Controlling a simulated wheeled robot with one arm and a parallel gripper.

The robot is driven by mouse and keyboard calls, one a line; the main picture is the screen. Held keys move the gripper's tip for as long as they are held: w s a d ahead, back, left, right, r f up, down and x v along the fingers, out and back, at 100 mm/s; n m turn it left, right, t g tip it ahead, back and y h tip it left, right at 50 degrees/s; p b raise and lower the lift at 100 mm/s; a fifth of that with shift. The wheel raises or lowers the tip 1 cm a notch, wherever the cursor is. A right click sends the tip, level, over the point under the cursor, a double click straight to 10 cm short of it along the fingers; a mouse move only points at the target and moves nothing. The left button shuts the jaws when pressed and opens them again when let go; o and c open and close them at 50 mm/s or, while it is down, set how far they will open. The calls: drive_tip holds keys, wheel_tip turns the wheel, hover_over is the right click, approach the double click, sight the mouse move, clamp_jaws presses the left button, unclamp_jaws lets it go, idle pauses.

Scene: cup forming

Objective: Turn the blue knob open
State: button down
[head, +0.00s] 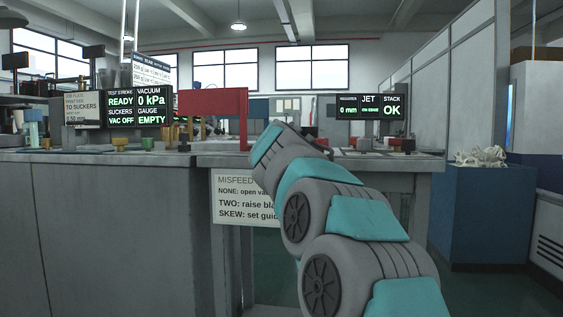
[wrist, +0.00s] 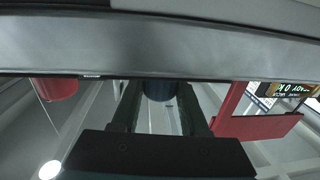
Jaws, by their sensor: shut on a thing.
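The blue knob (wrist: 160,89) shows in the wrist view as a dark blue cylinder just under a grey bench edge. The two dark fingers of my gripper (wrist: 161,98) stand on either side of it and are shut on it. Its upper part is cut off by the edge, so its turn angle cannot be told. In the head view my arm reaches to the bench front, and the knob and fingers are hidden behind it.
A red panel (head: 213,102) stands on the grey bench (head: 110,158) beside my arm. A red cylinder (wrist: 55,89) is near the knob. Displays read "VAC OFF" (head: 139,108) and "OK" (head: 371,106). A blue bin (head: 485,215) stands right.

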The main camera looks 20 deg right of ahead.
drive_tip(key=h+b, duration=0.1)
drive_tip(key=m+g+h+b, duration=0.2)
drive_tip(key=shift+d+f, duration=0.2)
drive_tip(key=shift+f, duration=0.05)
drive_tip(key=shift+s+r+m+g+h+b, duration=0.1)
drive_tip(key=shift+r+m+g+h+b, duration=0.15)
drive_tip(key=shift+m+g+h+b, duration=0.45)
drive_tip(key=shift+r+m+g+h+p, duration=0.2)
drive_tip(key=shift+m+g+h+p, duration=0.35)
drive_tip(key=shift+m+g+h, duration=0.45)
drive_tip(key=m+g+h+p, duration=0.1)
drive_tip(key=m+g+p, duration=0.1)
drive_tip(key=p, duration=0.3)
drive_tip(key=shift+r+g+h+p, duration=0.15)
drive_tip(key=shift+g+h+p, duration=0.2)
drive_tip(key=shift+g, duration=0.35)
drive_tip(key=m+g+h+p, duration=0.1)
drive_tip(key=m+g+p, duration=0.1)
drive_tip(key=p, duration=0.5)
drive_tip(key=shift+a+m+g, duration=0.1)
drive_tip(key=shift+m+g, duration=0.3)
drive_tip(key=shift+g, duration=0.5)
drive_tip(key=p, duration=0.1)
drive_tip(key=m+g+p, duration=0.1)
drive_tip(key=p, duration=0.1)
drive_tip(key=shift+f+g+h, duration=0.25)
drive_tip(key=shift+f+g, duration=0.05)
drive_tip(key=shift+s+f+m+g+p, duration=0.1)
drive_tip(key=shift+f+m+g+p, duration=0.2)
drive_tip(key=shift+p, duration=0.3)
